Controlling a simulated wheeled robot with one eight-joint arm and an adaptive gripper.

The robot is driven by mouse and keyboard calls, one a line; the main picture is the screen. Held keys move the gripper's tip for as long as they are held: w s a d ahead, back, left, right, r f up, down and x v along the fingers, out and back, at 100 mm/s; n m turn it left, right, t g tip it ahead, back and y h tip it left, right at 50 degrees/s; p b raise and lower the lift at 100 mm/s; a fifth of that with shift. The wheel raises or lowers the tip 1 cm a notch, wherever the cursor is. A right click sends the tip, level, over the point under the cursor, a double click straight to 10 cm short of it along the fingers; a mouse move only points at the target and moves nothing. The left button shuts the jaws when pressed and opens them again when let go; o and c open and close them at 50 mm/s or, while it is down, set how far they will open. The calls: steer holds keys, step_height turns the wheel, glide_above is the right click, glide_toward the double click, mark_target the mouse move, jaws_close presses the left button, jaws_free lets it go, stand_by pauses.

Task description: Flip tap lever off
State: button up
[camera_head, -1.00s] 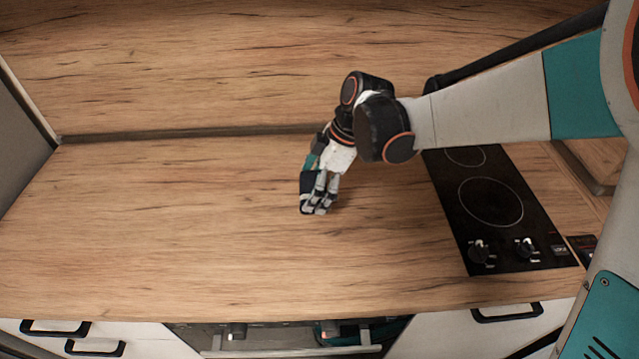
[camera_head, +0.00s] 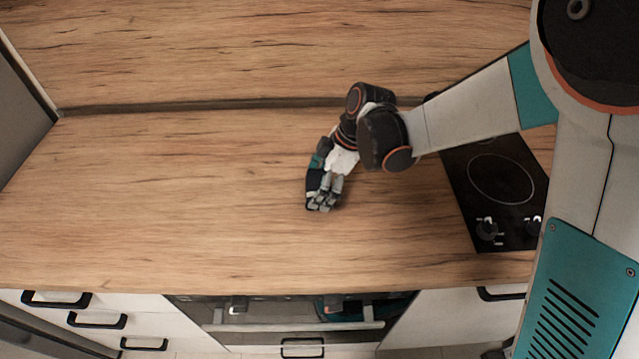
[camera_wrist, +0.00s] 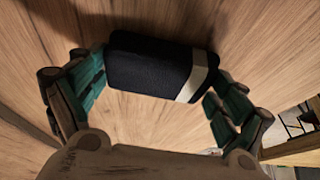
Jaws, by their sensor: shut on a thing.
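No tap or tap lever shows in either view. My gripper (camera_head: 326,194) is over the middle of the wooden counter in the head view, pointing down. In the wrist view my gripper (camera_wrist: 155,80) has its teal-padded fingers on both sides of a dark, rounded block (camera_wrist: 148,66) with a pale band near its right end. It is shut on this block. In the head view the dark block (camera_head: 312,184) shows at the left side of the fingers, partly hidden by them. I cannot tell whether it touches the counter.
The wooden counter (camera_head: 150,200) is clear to the left of my gripper, with a wooden splashback (camera_head: 250,50) behind. A black cooktop (camera_head: 500,185) with knobs is at the right, partly hidden by my body. Below the front edge are drawers with black handles (camera_head: 97,320) and an oven (camera_head: 290,315).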

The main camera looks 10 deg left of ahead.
steer(key=shift+f, duration=0.2)
steer(key=o, duration=0.9)
steer(key=shift+c, duration=0.2)
steer(key=p+v, duration=0.4)
steer(key=v, duration=0.9)
steer(key=shift+w+d+r+p, duration=0.15)
steer(key=shift+w+r+p, duration=0.05)
steer(key=shift+r+p, duration=0.2)
